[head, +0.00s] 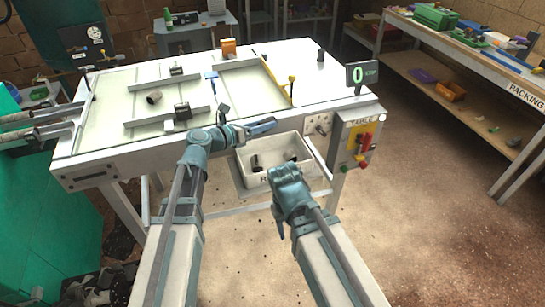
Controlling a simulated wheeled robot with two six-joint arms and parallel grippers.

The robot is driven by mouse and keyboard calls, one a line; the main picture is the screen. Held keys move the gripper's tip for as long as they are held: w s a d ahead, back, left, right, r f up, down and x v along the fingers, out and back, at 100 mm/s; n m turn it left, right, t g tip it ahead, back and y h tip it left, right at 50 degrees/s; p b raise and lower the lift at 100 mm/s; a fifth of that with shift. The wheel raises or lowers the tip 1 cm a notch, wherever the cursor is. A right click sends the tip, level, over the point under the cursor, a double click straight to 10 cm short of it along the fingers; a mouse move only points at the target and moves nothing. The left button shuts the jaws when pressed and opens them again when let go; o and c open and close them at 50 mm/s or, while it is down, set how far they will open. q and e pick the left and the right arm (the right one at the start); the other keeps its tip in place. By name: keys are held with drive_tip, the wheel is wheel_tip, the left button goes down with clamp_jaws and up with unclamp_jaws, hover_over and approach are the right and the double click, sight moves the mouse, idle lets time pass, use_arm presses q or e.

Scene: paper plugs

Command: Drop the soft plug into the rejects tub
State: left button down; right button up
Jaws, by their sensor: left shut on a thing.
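The rejects tub (309,150) is a white open box hung at the table's front, with dark plugs (291,159) inside. My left gripper (265,127) points right, above the tub's back left rim. It is shut on the soft plug, which the jaws hide almost wholly. My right gripper (288,174) is at the tub's front right, over its lower wall; its jaws are turned away and I cannot see whether they are open. A brownish plug (154,97) lies on the table top.
A packing bench (480,60) stands right, with free floor between.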

use_arm(q)
drive_tip(key=shift+f, duration=0.15)
wheel_tip(320, 180, down, 6)
drive_tip(key=b, duration=0.6)
drive_tip(key=shift+c, duration=1.4)
unclamp_jaws()
drive_tip(key=p+v, duration=0.3)
drive_tip(key=v, duration=1.1)
drive_tip(key=shift+d, duration=0.1)
